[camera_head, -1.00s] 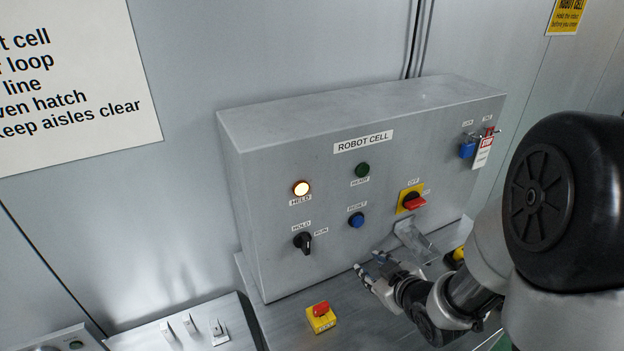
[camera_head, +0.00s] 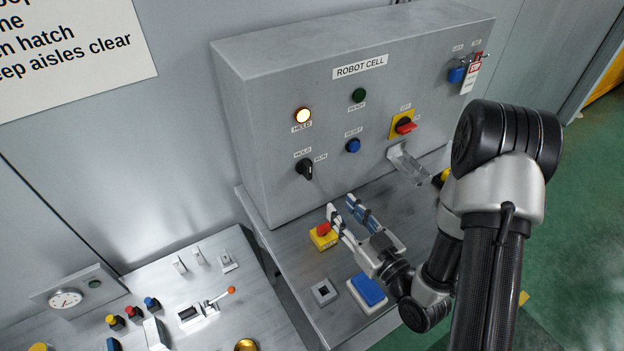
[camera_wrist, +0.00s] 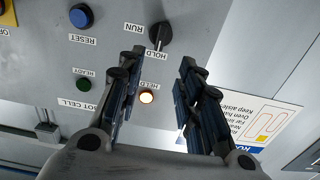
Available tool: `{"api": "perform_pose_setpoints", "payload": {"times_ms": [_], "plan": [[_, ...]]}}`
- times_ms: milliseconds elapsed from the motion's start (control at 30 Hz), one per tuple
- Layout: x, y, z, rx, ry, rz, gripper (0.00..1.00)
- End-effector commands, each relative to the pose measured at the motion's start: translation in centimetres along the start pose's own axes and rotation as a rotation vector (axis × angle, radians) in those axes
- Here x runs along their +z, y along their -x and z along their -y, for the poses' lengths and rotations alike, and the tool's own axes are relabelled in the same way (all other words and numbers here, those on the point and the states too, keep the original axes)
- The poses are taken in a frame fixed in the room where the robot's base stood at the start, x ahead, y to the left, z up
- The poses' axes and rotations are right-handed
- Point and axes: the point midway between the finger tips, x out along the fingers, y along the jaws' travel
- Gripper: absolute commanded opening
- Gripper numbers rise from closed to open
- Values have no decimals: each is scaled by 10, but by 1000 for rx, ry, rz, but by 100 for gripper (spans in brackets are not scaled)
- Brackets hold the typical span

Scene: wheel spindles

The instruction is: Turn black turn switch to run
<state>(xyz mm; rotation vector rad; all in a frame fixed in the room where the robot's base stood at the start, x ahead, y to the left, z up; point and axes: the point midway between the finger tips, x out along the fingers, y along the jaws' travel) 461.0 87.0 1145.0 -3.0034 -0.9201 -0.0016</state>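The black turn switch (camera_head: 305,168) is on the lower left of the grey ROBOT CELL panel (camera_head: 262,120), with a HOLD label above it and a RUN label to its right. In the wrist view the switch (camera_wrist: 160,35) appears upside down, its pale pointer line towards HOLD. The amber HELD lamp (camera_head: 302,115) is lit; the green READY lamp (camera_head: 359,95) looks dark. My gripper (camera_head: 341,206) is open and empty, apart from the panel, below and right of the switch in the head view. In the wrist view the switch shows just beyond the fingertips (camera_wrist: 162,58).
A blue RESET button (camera_head: 353,146) and red-yellow rotary switch (camera_head: 403,125) are right of the switch. A yellow box with a red button (camera_head: 323,236) stands below, close to my fingers. A clear cover (camera_head: 408,163) juts from the panel. A console (camera_head: 205,290) is at lower left.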

Motion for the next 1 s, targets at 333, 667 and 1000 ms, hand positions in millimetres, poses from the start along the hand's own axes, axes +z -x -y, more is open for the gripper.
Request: {"api": "perform_pose_setpoints", "payload": {"times_ms": [333, 667, 1000], "plan": [[6, -42, -1, -7, 9, -1, 33], [6, -55, 0, -5, 6, 0, 33], [0, -102, 1, -4, 1, 0, 33]]}}
